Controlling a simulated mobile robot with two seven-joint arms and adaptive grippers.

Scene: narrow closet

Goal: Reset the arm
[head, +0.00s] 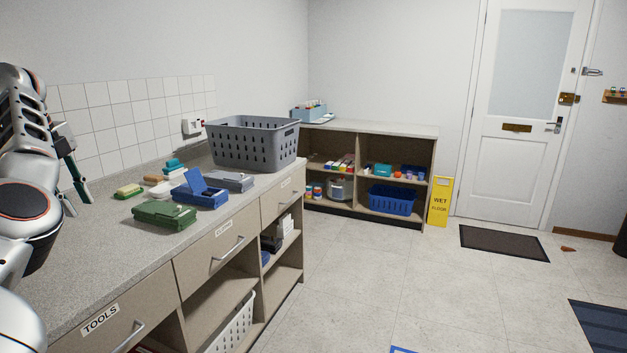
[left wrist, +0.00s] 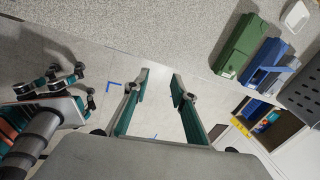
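My left arm comes in at the left edge of the head view, raised beside the counter. Its gripper (head: 74,172) hangs over the counter's left part, apart from the items there. In the left wrist view the two fingers of this gripper (left wrist: 161,84) stand apart with only floor and the counter's edge between them, so it is open and empty. What seems to be my right gripper (left wrist: 62,82) shows at the left of the left wrist view; its finger gap is unclear. My right arm is not in the head view.
On the counter (head: 100,240) lie a green case (head: 164,215), an open blue case (head: 200,192), a grey case (head: 232,180) and a grey basket (head: 254,143). A low shelf (head: 375,130) and yellow sign (head: 440,200) stand behind. The floor at right is mostly clear.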

